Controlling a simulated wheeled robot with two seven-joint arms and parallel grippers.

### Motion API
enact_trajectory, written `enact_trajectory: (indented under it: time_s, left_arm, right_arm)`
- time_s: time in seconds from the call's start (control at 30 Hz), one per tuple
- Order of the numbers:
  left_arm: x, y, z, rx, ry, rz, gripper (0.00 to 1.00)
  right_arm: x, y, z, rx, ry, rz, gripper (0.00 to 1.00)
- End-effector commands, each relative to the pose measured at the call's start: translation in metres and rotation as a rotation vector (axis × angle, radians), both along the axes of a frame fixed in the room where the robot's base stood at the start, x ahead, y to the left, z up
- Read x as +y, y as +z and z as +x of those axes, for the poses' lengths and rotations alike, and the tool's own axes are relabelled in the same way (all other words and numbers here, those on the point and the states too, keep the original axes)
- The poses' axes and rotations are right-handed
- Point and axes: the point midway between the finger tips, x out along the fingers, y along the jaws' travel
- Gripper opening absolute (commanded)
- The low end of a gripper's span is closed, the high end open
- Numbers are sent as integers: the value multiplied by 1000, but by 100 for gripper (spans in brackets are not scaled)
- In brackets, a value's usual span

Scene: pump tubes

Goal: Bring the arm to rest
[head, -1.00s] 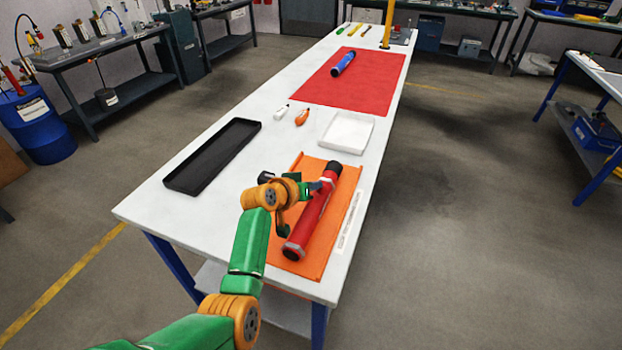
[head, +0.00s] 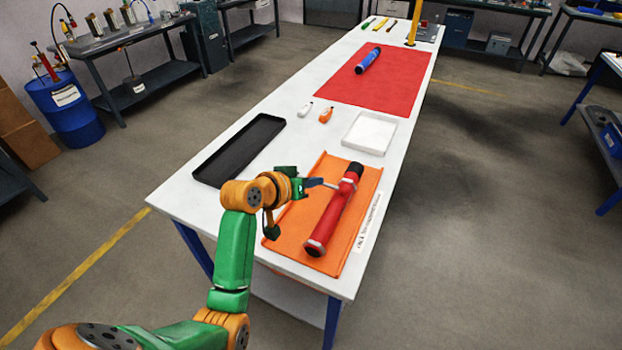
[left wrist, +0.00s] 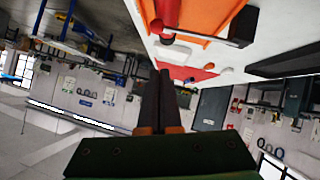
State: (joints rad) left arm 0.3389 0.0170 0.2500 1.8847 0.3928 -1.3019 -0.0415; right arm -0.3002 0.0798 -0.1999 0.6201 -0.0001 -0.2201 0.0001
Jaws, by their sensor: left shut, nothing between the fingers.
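My left gripper (head: 328,184) is over the upper left part of the orange mat (head: 365,225), beside the upper part of a red pump tube (head: 331,218). Its fingers look closed and empty. In the left wrist view my left gripper (left wrist: 162,75) shows two dark fingers pressed together with nothing between them. The red tube lies slanted on the mat, its black end away from me. Part of the red tube (left wrist: 165,18) shows at the top of the left wrist view. Whether the fingertips touch the tube is not clear. My right gripper is not in view.
A black tray (head: 238,150) and a white tray (head: 369,133) stand on the white table. A blue tube (head: 368,60) lies on a red mat (head: 375,84). Open floor lies right of the table.

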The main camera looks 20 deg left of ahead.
Motion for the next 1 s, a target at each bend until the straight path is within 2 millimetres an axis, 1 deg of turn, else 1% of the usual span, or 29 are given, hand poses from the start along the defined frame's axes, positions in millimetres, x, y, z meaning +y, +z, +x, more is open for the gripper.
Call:
enact_trajectory:
  time_s: [0.17,0.2,0.27,0.37,0.4,0.47,0.5,0.57,0.6,0.67,0.7,0.87,0.9,0.93,1.0]
  left_arm:
    - [1,3,-5,1,0,1,0]
    - [1,0,-8,9,-2,7,0]
    - [0,-14,-19,45,-8,39,0]
    - [-4,-55,-58,160,-35,132,0]
    - [-6,-71,-78,210,-49,171,0]
    - [-9,-90,-105,278,-73,224,0]
    - [-11,-101,-123,318,-87,253,0]
    - [-14,-114,-148,374,-110,292,0]
    - [-16,-121,-165,409,-124,315,0]
    - [-18,-130,-189,460,-147,345,0]
    - [-20,-135,-204,492,-163,363,0]
    - [-26,-145,-266,612,-220,418,0]
    - [-28,-146,-282,641,-235,429,0]
    - [-27,-157,-276,644,-233,428,0]
    - [-28,-178,-272,654,-236,427,0]
  right_arm:
    - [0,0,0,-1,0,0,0]
    - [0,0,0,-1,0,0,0]
    - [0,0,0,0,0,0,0]
    - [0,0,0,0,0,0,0]
    - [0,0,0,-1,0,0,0]
    - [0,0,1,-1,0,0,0]
    - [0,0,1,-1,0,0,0]
    - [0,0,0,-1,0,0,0]
    - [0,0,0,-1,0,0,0]
    - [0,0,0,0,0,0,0]
    - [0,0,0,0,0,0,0]
    - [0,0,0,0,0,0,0]
    - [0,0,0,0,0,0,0]
    - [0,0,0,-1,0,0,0]
    - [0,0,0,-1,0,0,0]
